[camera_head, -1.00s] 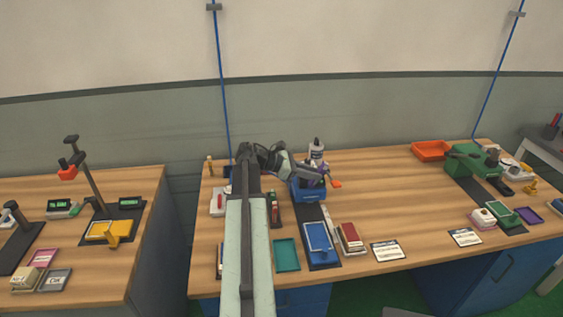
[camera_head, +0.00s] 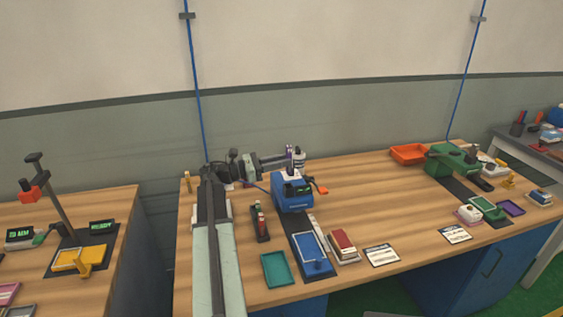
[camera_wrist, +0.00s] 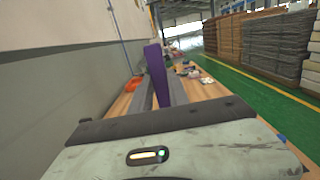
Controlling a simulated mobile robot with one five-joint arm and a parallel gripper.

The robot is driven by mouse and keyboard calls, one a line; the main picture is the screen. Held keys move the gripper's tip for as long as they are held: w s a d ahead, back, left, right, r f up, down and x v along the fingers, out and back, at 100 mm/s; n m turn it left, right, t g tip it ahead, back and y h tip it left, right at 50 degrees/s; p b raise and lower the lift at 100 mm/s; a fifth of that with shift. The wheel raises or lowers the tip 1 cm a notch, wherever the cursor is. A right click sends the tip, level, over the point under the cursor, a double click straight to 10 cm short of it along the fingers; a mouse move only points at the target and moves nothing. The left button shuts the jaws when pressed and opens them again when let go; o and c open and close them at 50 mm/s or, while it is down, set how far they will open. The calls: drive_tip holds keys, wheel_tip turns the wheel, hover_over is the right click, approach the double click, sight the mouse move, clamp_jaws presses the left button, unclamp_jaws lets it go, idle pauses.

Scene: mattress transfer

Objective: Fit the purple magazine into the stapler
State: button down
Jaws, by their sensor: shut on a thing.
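My gripper (camera_head: 284,160) is shut on the purple magazine (camera_head: 289,150), which shows as a thin upright strip at the fingertips. In the wrist view the magazine (camera_wrist: 156,72) stands tall and slightly tilted between the fingers. A blue bench machine (camera_head: 293,194) with an orange lever sits just below my gripper; it may be the stapler, but I cannot tell for sure. The magazine appears above and behind its top; whether they touch is unclear. A white bottle-like part (camera_head: 299,158) shows beside the magazine.
In front of the blue machine lie a blue tray (camera_head: 312,252), a teal tray (camera_head: 277,270) and a red-topped stack (camera_head: 343,245). A green machine (camera_head: 452,160) and an orange bin (camera_head: 408,154) stand to the right. The bench middle is mostly clear.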

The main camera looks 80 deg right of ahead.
drive_tip(key=shift+f+b, duration=1.8)
drive_tip(key=shift+f, duration=0.4)
drive_tip(key=shift+f, duration=0.1)
drive_tip(key=shift+f+b, duration=0.3)
drive_tip(key=shift+b, duration=0.1)
drive_tip(key=shift+f+b, duration=2.1)
drive_tip(key=c, duration=1.2)
unclamp_jaws()
drive_tip(key=v, duration=0.8)
drive_tip(key=shift+b, duration=0.3)
drive_tip(key=shift+d, duration=0.1)
